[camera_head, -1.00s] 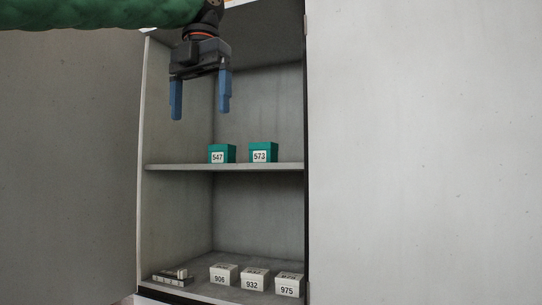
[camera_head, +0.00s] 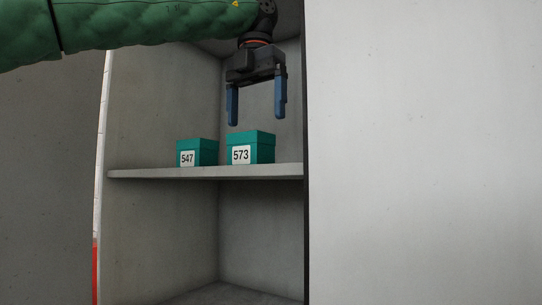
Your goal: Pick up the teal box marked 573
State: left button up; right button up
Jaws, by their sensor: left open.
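The teal box marked 573 (camera_head: 262,148) stands upright on the cabinet's middle shelf (camera_head: 200,173), near its right side. A second teal box, marked 547 (camera_head: 207,150), stands on the same shelf just left of it, with a small gap between them. My left gripper (camera_head: 256,121) hangs fingers down above the box marked 573. Its two blue fingers are apart with nothing between them. The fingertips appear a little above the box's lid; the exact depth between them is hard to tell. My right gripper is not in view.
The cabinet's left wall (camera_head: 150,110) and the dark right edge (camera_head: 306,200) bound the shelf space. A large pale panel (camera_head: 420,150) fills the right, and a dark panel (camera_head: 50,180) the left. The lower compartment's visible floor (camera_head: 235,293) is bare.

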aim_at(251, 148)
pick_arm(q)
jog(key=shift+f+p, duration=0.3)
jog(key=shift+f, duration=0.05)
jog(key=shift+f+p, duration=0.3)
jog(key=shift+f, duration=0.6)
jog(key=shift+a+f+p, duration=0.2)
jog(key=shift+f+p, duration=0.4)
jog(key=shift+p, duration=0.4)
jog(key=f+p, duration=0.1)
jog(key=f, duration=0.2)
jog(key=shift+s+a+p, duration=0.1)
jog(key=shift+a+p, duration=0.1)
jog(key=shift+p, duration=0.2)
jog(key=shift+f, duration=0.5)
jog(key=c, duration=1.1)
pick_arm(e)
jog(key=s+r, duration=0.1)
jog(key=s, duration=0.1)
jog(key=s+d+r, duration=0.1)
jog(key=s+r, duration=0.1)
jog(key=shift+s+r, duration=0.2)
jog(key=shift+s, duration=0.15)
